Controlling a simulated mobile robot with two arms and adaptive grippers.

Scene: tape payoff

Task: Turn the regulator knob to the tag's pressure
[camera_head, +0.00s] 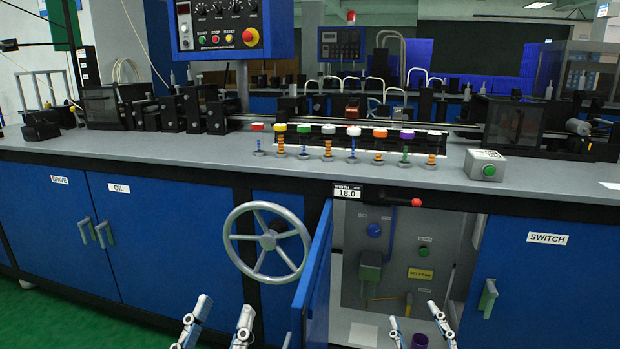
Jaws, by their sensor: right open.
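Inside the open cabinet, a blue round knob (374,230) is on the grey back panel; it may be the regulator knob. A yellow tag (420,273) is on the same panel, lower right of the knob; its writing is too small to read surely. A green button (424,250) is between them. My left gripper (225,306) is open and empty, low in front of the blue cabinet front, left of the open door. My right gripper (413,312) is open, low in front of the cabinet opening, below the tag. A pointer or gauge reading cannot be made out.
The blue door (315,282) stands open between my grippers. A grey handwheel (268,241) is left of it. A red-tipped lever (416,203) sticks out above the opening. A greenish box (370,272) with a yellow pipe and a purple cup (419,341) are in the cabinet.

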